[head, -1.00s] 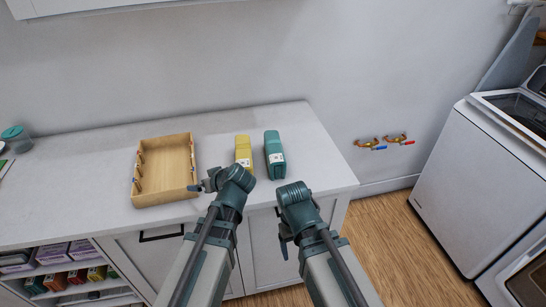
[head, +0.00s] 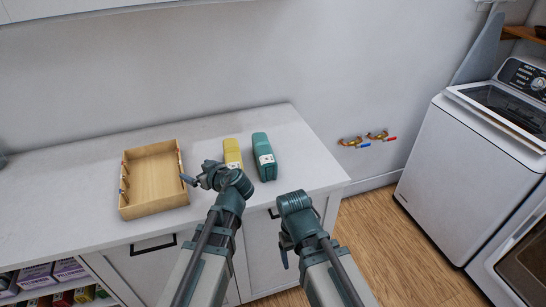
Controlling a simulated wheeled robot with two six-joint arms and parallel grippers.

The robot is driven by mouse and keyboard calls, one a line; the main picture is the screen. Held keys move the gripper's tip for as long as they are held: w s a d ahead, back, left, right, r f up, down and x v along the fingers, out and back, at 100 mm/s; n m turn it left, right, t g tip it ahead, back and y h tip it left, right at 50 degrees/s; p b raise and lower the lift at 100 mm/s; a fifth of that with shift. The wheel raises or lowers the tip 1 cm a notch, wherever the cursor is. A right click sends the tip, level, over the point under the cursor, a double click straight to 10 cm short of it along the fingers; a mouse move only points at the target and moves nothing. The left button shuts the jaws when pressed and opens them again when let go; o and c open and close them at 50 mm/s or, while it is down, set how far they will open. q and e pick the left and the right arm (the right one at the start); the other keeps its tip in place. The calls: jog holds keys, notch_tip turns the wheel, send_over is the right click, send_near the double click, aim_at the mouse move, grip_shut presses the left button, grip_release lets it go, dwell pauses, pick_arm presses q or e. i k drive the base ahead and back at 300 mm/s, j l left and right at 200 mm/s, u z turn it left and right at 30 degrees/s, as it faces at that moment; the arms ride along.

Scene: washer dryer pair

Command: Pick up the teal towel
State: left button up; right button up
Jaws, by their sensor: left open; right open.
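The teal towel (head: 262,150) looks like a rolled or folded teal bundle with a white label, lying on the white counter near its right end. A similar yellow bundle (head: 233,151) lies just left of it, with a narrow gap. My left gripper (head: 191,180) is open and empty over the counter, left of both bundles and near the tray's right side. My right gripper (head: 285,258) hangs low in front of the counter's cabinet, open and apart from the towel; its fingers show small. Neither gripper touches the towel.
A shallow wooden tray (head: 154,180) stands on the counter left of my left gripper. Taps (head: 365,140) stick out of the wall, and a white washer (head: 465,160) stands at the right beyond open wood floor (head: 385,245).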

aim_at(265, 159)
jog(key=j+z, duration=0.25)
jog(key=z, duration=0.15)
jog(key=k+j+z, duration=0.1)
jog(key=z, duration=0.3)
jog(key=j+z, duration=0.25)
jog(key=j, duration=0.7)
jog(key=i, duration=0.05)
